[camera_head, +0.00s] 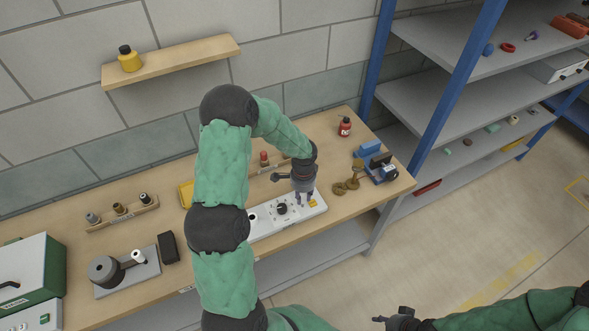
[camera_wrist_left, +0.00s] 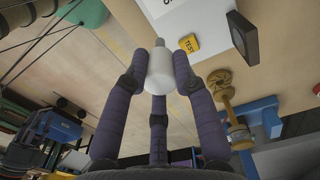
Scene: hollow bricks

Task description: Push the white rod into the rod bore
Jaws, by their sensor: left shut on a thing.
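My left gripper (camera_head: 304,198) is over the right end of a white panel (camera_head: 262,226) on the workbench. In the left wrist view its fingers (camera_wrist_left: 160,82) are closed around a white rod (camera_wrist_left: 160,72) with a grey tip that points at the white panel (camera_wrist_left: 197,14). I cannot tell whether the tip touches the panel. The rod bore cannot be made out. The panel carries a black knob (camera_head: 282,208) and a yellow label (camera_head: 312,203), which reads TEST in the wrist view (camera_wrist_left: 189,43). My right gripper (camera_head: 388,319) is low in the head view, away from the bench; its fingers are too small to judge.
Right of the panel are a brown coiled thing (camera_head: 345,187) and a blue device (camera_head: 381,172). A red bottle (camera_head: 345,127) stands behind. To the left are a small wooden rack (camera_head: 121,212), a grey plate with a reel (camera_head: 104,270) and a green case (camera_head: 32,275).

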